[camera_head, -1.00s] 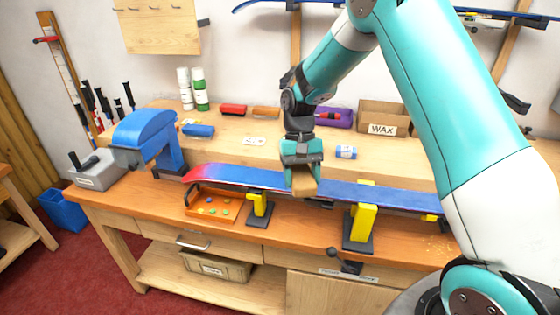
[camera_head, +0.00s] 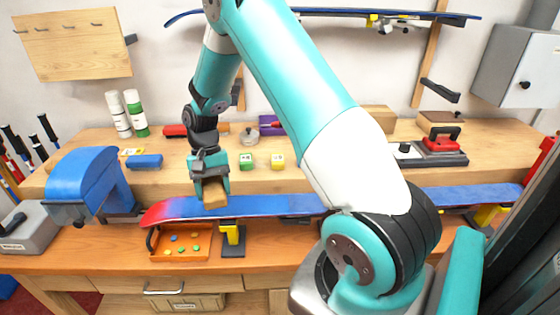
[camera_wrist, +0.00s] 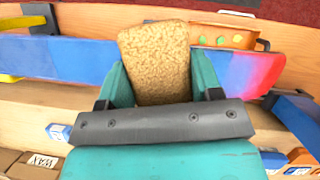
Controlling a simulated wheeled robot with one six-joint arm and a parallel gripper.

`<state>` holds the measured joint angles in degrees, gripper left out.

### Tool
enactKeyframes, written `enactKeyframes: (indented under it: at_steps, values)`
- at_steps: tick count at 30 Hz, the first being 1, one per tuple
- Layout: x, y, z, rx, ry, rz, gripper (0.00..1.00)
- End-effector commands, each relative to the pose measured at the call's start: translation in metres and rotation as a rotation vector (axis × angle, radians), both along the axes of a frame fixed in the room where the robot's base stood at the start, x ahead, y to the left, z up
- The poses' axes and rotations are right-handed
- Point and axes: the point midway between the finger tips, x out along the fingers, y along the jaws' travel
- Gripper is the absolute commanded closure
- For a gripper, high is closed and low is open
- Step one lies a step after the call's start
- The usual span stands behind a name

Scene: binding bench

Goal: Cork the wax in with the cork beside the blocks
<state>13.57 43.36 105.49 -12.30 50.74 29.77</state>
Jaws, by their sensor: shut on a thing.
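My gripper (camera_head: 210,178) is shut on a tan cork block (camera_head: 213,194). The cork also shows between the fingers in the wrist view (camera_wrist: 156,62). It is over the ski (camera_head: 270,205), which is blue with a red end at the left and rests on yellow stands. In the wrist view the ski (camera_wrist: 75,62) passes behind the cork, with its red end to the right. I cannot tell whether the cork touches the ski. Small blocks, one green-labelled (camera_head: 246,161) and one yellow-labelled (camera_head: 278,161), stand on the raised shelf behind. Part of the ski is hidden by my arm.
An orange tray (camera_head: 182,255) with several coloured bits lies in front of the ski's red end. A yellow stand (camera_head: 232,236) is beside it. A blue vise (camera_head: 82,180) is at the left. A red-handled iron (camera_head: 440,142) sits at the back right.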

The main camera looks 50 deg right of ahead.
Motion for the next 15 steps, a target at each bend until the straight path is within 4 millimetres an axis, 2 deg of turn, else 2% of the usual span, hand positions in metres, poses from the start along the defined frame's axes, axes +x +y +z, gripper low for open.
enactKeyframes:
  at_steps: [1,6,10,15]
  values:
    - [-0.014,-0.027,0.013,0.002,0.004,-0.132,0.63]
    - [-0.063,-0.096,0.017,0.004,0.003,-0.601,0.63]
    - [-0.099,-0.127,0.020,0.009,0.006,-0.905,0.63]
    - [-0.123,-0.144,0.020,0.017,0.008,-1.122,0.63]
